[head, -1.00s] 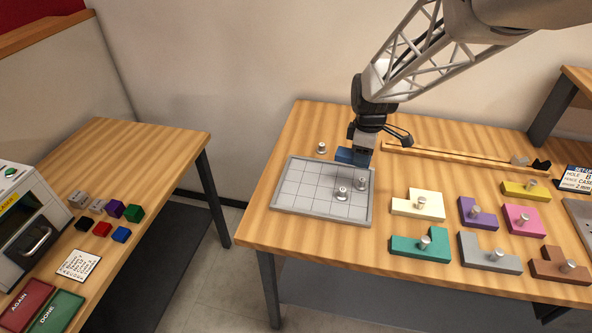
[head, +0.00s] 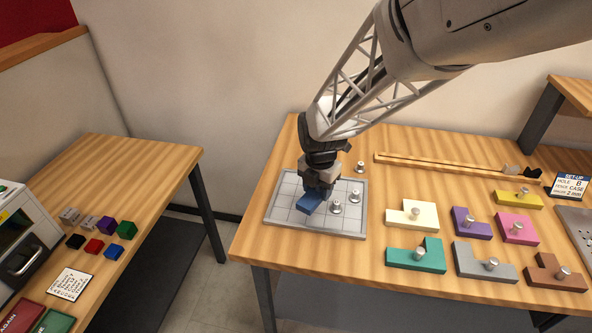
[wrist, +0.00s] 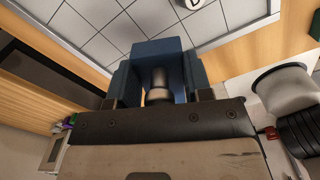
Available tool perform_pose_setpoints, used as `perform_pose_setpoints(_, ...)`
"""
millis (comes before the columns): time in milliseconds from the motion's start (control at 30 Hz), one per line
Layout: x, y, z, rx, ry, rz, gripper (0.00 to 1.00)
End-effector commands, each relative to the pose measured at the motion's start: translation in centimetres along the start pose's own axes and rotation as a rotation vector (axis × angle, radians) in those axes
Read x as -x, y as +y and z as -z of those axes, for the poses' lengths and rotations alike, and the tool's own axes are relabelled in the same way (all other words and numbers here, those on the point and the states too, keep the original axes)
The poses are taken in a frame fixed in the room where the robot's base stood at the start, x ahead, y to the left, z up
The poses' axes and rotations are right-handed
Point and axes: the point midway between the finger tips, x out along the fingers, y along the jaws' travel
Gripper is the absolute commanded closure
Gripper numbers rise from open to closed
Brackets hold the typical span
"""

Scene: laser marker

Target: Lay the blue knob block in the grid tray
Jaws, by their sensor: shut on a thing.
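The blue knob block (head: 308,204) is held in my gripper (head: 318,187) over the left-middle part of the grid tray. The grid tray (head: 268,219) is grey and shallow, marked with squares. In the wrist view the blue block (wrist: 152,52) sits in front of my gripper (wrist: 158,99), its silver knob between the fingers, with white grid squares beyond it. I cannot tell whether the block touches the tray floor.
Another silver piece (head: 360,167) stands behind the tray. To the right lie cream (head: 402,216), teal (head: 405,258), purple (head: 470,226), grey (head: 490,267), pink (head: 520,231), yellow (head: 510,198) and brown (head: 550,276) knob blocks. A wooden rail (head: 450,168) runs along the back.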

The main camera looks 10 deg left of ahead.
Motion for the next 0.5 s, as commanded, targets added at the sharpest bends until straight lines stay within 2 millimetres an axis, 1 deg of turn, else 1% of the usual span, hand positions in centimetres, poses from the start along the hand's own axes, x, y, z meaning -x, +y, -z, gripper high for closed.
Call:
perform_pose_setpoints(33, -0.2, 0.3, 0.6, 0.060, 0.000, 0.000, 0.78)
perform_pose_setpoints(200, -0.6, 0.8, 2.0, 0.241, 0.000, 0.000, 0.78)
perform_pose_setpoints(333, -0.8, 1.1, 2.7, 0.335, 0.000, 0.000, 0.78)
perform_pose_setpoints(500, -1.0, 1.2, 3.2, 0.394, 0.000, 0.000, 0.78)
